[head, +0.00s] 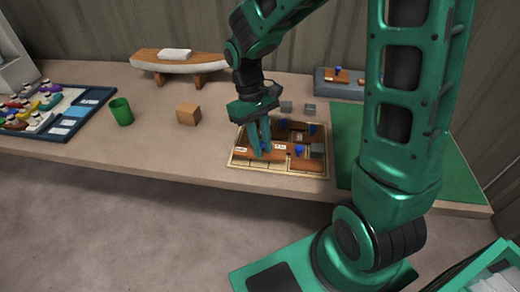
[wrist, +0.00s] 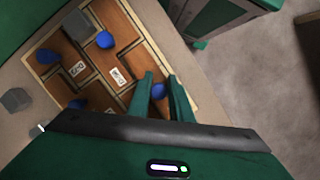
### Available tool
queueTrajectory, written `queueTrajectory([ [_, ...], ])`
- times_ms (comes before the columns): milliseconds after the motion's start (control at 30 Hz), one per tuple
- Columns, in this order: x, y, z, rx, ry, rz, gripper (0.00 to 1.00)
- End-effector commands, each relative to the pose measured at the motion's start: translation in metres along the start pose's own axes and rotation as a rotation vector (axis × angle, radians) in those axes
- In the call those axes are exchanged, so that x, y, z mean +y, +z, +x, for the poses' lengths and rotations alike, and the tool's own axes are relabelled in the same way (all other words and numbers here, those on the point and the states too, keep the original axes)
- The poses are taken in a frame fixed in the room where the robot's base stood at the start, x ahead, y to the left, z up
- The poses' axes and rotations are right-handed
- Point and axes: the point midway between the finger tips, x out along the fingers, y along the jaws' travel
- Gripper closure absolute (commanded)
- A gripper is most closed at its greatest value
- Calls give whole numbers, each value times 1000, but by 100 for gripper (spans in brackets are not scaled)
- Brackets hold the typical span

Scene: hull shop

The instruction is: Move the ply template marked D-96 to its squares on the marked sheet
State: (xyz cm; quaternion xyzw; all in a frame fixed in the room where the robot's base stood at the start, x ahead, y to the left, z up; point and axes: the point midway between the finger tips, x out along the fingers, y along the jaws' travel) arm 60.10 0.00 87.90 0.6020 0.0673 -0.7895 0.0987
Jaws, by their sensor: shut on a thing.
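The marked sheet (head: 238,163) is a pale gridded board on the bench, and brown ply templates with blue knobs lie on it. My gripper (head: 262,153) points down over its left part. In the wrist view my gripper (wrist: 161,77) is shut on the blue knob (wrist: 158,90) of a ply template. The fingers hide part of that template, and I cannot tell whether it touches the sheet. White labels show on other templates (wrist: 118,76), but they are too small to read surely, so I cannot tell which is D-96.
A grey block (head: 317,149) stands on the sheet's right side; two more (head: 286,106) stand behind it. A wooden cube (head: 188,114), green cup (head: 121,111) and boat model (head: 178,62) stand left. A green mat (head: 345,125) lies right. Bench between cube and sheet is clear.

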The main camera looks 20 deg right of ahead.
Motion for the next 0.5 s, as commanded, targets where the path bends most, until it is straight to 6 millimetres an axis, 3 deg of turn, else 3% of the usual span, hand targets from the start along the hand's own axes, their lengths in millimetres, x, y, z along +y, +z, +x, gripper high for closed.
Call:
queueTrajectory([
  [167,0,-5,21,-3,0,1,100],
  [500,0,-6,24,-1,0,2,100],
])
